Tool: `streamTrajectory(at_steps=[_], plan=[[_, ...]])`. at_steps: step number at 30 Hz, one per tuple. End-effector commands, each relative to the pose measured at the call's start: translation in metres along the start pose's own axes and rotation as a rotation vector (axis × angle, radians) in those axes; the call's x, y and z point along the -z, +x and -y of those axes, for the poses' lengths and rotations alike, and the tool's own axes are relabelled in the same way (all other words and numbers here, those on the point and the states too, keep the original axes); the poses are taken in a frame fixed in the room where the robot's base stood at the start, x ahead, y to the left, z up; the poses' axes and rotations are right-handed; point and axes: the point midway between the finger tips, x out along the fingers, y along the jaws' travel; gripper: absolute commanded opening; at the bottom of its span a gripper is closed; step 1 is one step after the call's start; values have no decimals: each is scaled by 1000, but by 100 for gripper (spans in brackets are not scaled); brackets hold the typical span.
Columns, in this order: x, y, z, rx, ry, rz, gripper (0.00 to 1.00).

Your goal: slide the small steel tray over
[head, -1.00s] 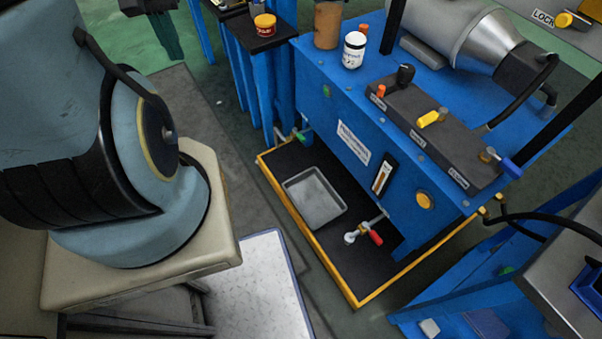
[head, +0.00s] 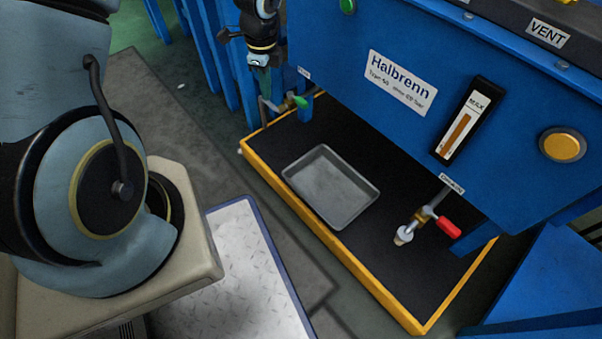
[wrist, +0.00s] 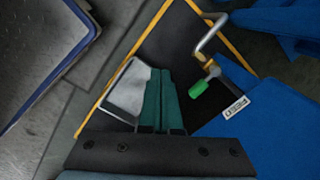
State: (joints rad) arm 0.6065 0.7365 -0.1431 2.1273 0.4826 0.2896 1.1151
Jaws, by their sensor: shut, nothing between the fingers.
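The small steel tray (head: 330,190) is a shallow grey rectangular pan. It lies flat on the black floor of a yellow-edged drip base (head: 270,180) under the blue machine, and looks empty. It also shows in the wrist view (wrist: 127,92), partly hidden behind my fingers. My gripper (wrist: 162,72) has green fingers pressed together with nothing between them. In the head view the end of my arm is at the top, in front of the machine's left corner, behind and left of the tray. I see no contact with the tray; the height of my fingers above it is unclear.
A green-handled valve (head: 298,101) sticks out at the machine's left end, close to my fingers in the wrist view (wrist: 199,88). A red-handled drain valve (head: 448,228) hangs right of the tray. The blue machine (head: 330,60) overhangs the base's back. A metal tread plate (head: 235,265) lies in front.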

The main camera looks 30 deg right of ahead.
Motion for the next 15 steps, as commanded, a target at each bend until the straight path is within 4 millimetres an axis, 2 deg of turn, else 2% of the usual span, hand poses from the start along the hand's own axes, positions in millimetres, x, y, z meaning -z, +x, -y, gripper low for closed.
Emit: streamTrajectory(at_steps=[1, 3, 6, 10, 15], plan=[[18, 49, 2, -7, 100, -7, 0], [37, 83, 4, -9, 229, -16, 0], [61, 122, 6, -12, 385, -26, 0], [82, 154, 6, -13, 522, -38, 0], [92, 172, 6, -12, 595, -44, 0]])
